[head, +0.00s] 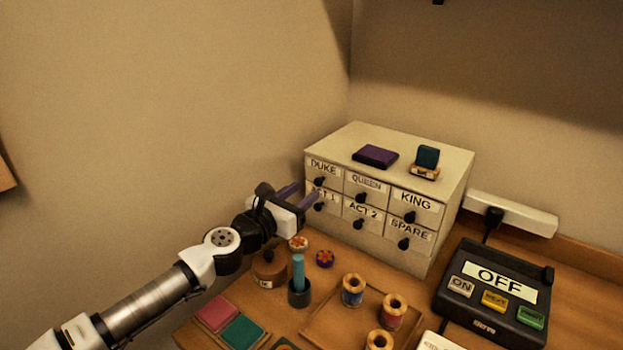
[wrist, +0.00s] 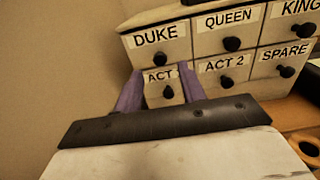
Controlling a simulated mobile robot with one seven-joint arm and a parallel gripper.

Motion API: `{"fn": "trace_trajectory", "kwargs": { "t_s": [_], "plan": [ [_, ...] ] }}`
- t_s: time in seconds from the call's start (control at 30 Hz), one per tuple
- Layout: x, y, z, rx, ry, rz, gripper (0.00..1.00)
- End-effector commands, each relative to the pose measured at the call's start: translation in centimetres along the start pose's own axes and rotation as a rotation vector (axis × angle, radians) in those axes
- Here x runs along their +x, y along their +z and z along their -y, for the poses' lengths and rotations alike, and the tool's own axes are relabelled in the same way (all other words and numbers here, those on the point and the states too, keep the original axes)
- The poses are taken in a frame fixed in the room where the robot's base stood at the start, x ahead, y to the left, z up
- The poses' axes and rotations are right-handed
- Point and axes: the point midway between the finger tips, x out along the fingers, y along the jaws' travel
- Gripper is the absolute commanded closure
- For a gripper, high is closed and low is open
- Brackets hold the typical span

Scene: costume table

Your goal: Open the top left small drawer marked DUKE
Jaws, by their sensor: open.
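The pale drawer cabinet (head: 385,232) stands on the table with two rows of small drawers. The DUKE drawer (head: 322,169) is at its top left and looks shut; its dark round knob (wrist: 160,59) shows clearly in the wrist view. My gripper (head: 306,193) is open, with its purple fingers in front of the cabinet's left side. In the wrist view, the fingers (wrist: 158,82) stand either side of the ACT 1 drawer's knob (wrist: 168,92), with the DUKE knob just above and beyond them. No contact is visible. In the head view, the fingers partly cover the ACT 1 drawer.
A purple block (head: 375,156) and a teal stamp-like block (head: 428,157) lie on the cabinet. Below my gripper are a dark cup with a teal stick (head: 299,275) and small round items. Thread spools (head: 353,289) and an OFF control box (head: 495,292) stand right.

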Motion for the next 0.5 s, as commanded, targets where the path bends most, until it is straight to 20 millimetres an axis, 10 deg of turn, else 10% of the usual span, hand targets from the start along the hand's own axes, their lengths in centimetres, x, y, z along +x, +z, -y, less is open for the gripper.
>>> {"fn": "trace_trajectory", "kwargs": {
  "t_s": [0.5],
  "plan": [
    [4.5,0.0,0.0,0.000,0.000,0.000,0.60]
  ]
}}
